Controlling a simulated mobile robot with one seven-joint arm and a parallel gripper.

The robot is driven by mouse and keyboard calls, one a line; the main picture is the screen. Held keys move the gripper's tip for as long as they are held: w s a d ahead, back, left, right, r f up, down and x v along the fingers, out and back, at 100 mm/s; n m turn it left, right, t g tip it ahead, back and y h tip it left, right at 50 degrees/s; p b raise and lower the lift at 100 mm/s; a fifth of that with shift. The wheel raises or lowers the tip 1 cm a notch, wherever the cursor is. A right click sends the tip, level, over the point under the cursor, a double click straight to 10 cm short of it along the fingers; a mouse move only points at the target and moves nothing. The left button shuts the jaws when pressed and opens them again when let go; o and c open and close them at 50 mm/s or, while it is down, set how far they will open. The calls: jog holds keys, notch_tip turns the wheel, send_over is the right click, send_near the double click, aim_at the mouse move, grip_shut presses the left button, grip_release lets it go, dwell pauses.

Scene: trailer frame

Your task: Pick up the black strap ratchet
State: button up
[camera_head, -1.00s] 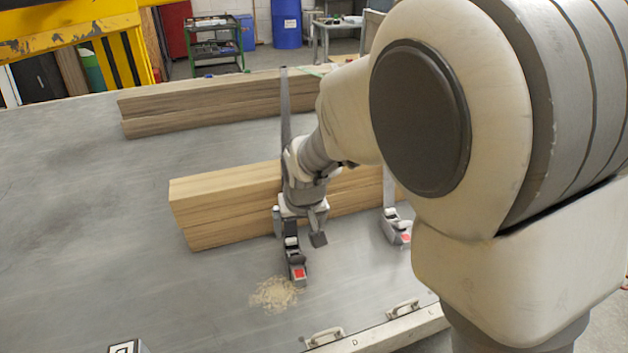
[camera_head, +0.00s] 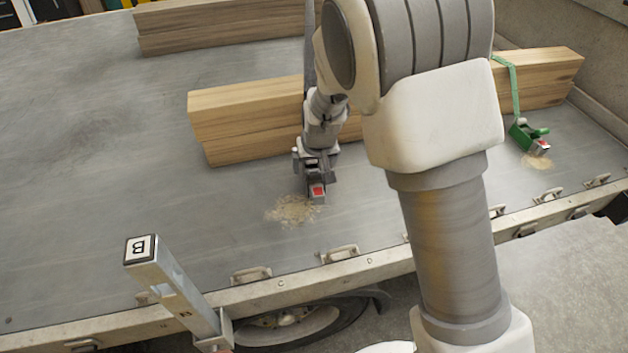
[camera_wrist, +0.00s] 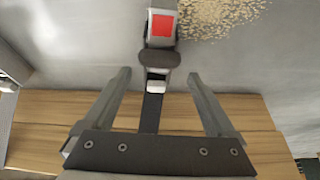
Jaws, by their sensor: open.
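The black strap ratchet (camera_head: 318,194), with a red square label, lies on the grey trailer bed in front of the timber stack. In the wrist view the ratchet (camera_wrist: 160,40) is at top centre, its dark strap running down between my fingers over the wood. My gripper (camera_head: 316,168) is over the strap end of the ratchet and hides part of it in the head view. In the wrist view my gripper (camera_wrist: 157,76) is open, one finger on each side of the strap. I see no finger closed on the ratchet.
The timber stack (camera_head: 245,109) lies behind the ratchet, with another stack (camera_head: 220,27) farther back. Sawdust (camera_head: 291,210) lies beside the ratchet. A green ratchet (camera_head: 527,133) is at right. A post marked B (camera_head: 165,275) stands at the front edge.

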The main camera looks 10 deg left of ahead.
aim_at(314, 171)
jog(key=b+x, duration=0.1)
jog(key=x, duration=0.3)
jog(key=shift+w+d+f, duration=0.1)
jog(key=shift+w+f, duration=0.05)
jog(key=shift+f, duration=0.15)
jog(key=shift+r, duration=0.1)
grip_shut()
